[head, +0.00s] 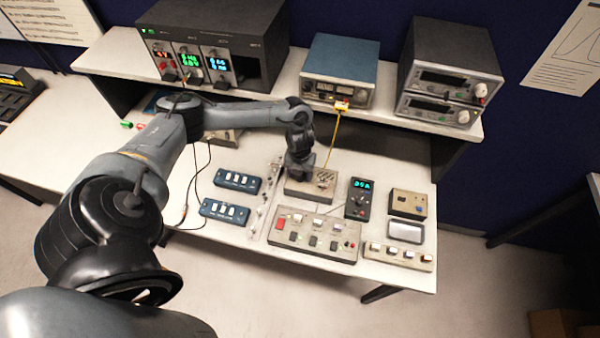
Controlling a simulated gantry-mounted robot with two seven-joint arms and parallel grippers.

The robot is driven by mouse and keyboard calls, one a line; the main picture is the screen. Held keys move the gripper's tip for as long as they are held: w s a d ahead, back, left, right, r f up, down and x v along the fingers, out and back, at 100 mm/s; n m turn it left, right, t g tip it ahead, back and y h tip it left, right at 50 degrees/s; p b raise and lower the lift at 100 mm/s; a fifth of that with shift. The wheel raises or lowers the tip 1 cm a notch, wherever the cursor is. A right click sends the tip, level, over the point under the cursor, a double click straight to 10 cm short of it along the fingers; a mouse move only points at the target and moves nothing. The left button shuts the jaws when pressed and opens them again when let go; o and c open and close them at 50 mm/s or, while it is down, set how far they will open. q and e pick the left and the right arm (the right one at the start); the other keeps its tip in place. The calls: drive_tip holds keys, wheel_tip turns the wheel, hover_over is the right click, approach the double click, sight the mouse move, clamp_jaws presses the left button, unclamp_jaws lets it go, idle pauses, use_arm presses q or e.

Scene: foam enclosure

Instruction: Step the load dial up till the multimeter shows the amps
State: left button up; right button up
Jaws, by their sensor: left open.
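A black meter (359,198) with a lit cyan display and a round knob lies on the bench; it looks like the multimeter. Its display reads something like "05A", too small to be sure. A beige box (327,196) with dark parts on top sits left of it. My left gripper (300,176) points down at the left part of this box, open, left of the meter. The gripper and wrist hide part of the box top; contact cannot be told. I cannot tell for sure which knob is the load dial. My right gripper is not in view.
A panel with several switches (314,234) lies in front of the box. Two blue switch strips (237,182) lie to the left. A yellow lead (333,140) runs up to a blue instrument (340,60) on the shelf. A small beige box (408,204) stands at the right.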

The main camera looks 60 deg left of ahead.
use_arm(q)
drive_tip(key=shift+r, duration=3.75)
drive_tip(key=shift+s, duration=0.1)
